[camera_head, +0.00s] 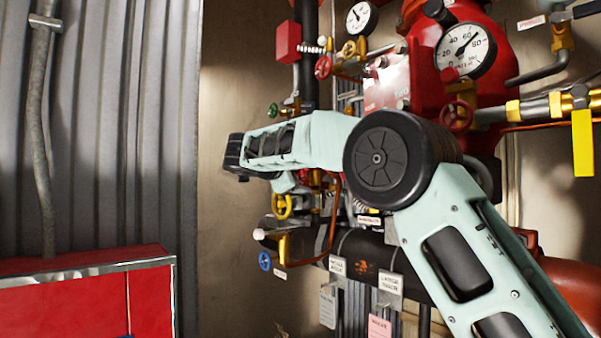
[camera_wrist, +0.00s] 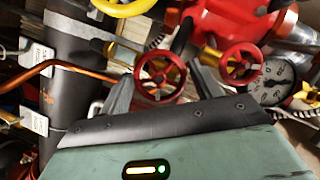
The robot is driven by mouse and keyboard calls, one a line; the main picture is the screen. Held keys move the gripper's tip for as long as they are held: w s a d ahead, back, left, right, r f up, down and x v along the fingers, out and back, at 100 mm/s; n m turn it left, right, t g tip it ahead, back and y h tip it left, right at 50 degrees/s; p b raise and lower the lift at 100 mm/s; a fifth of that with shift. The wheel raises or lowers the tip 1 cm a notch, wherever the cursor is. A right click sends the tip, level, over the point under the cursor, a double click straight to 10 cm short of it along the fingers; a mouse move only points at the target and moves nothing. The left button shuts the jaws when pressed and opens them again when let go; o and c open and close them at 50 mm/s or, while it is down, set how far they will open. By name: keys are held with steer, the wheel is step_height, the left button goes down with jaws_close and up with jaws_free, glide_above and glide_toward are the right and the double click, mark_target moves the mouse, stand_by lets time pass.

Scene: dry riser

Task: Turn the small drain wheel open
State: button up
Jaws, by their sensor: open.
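Several small handwheels sit on the riser pipework, and I cannot tell from a label which is the drain wheel. In the wrist view my gripper (camera_wrist: 162,86) is open, its two grey fingers on either side of a small red handwheel (camera_wrist: 157,66). I cannot tell whether the fingers touch it. A second red handwheel (camera_wrist: 241,52) is just right of the right finger. In the head view my arm hides the gripper. Yellow (camera_head: 282,206), blue (camera_head: 265,261), green (camera_head: 272,110) and red (camera_head: 323,67) handwheels show there.
A large red valve body with a pressure gauge (camera_head: 466,50) stands at upper right. A yellow lever (camera_head: 583,143) hangs at far right. A copper tube (camera_head: 334,222) and hanging tags (camera_head: 391,284) are below my arm. A red cabinet (camera_head: 90,295) stands at lower left.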

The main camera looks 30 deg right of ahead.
steer(key=shift+w+d+f, duration=0.15)
steer(key=shift+w+d, duration=0.15)
steer(key=shift+d, duration=0.25)
steer(key=c, duration=0.7)
